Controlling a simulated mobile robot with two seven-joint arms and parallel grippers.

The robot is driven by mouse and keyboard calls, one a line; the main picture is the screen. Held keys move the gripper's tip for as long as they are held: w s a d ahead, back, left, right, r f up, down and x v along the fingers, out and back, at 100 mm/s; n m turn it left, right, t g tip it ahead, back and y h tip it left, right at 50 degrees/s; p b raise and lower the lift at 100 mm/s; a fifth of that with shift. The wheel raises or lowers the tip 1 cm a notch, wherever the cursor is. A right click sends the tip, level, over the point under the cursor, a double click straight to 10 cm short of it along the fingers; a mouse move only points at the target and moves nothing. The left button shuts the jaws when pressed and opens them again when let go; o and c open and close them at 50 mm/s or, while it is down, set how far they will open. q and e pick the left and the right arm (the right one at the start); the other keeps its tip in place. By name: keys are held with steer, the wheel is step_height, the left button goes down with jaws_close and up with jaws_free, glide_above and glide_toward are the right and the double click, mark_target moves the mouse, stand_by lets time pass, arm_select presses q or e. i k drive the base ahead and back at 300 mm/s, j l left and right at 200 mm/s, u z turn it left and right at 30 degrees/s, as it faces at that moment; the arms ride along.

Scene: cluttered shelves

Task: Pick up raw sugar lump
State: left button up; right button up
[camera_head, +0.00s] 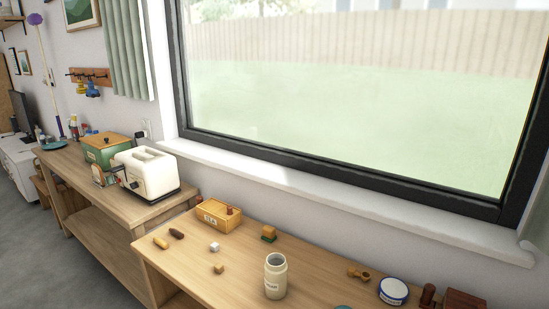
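A small brown cube (219,269), which looks like the raw sugar lump, lies on the near wooden table (245,251), left of the cream jar. A small white cube (214,246) lies a little behind it, apart from it. Neither of my grippers is in view, and nothing touches the brown cube.
A cream jar (276,277) stands right of the brown cube. A wooden tea box (218,215) stands behind, with two small elongated items (168,239) to its left. A toaster (147,173) stands on the left table.

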mark_target(218, 268)
steer(key=j+z, duration=0.15)
steer(key=z, duration=0.6)
steer(key=j+z, duration=0.35)
steer(key=j, duration=0.2)
steer(key=k+j+z, duration=0.1)
steer(key=j+z, duration=0.3)
steer(key=j, duration=0.1)
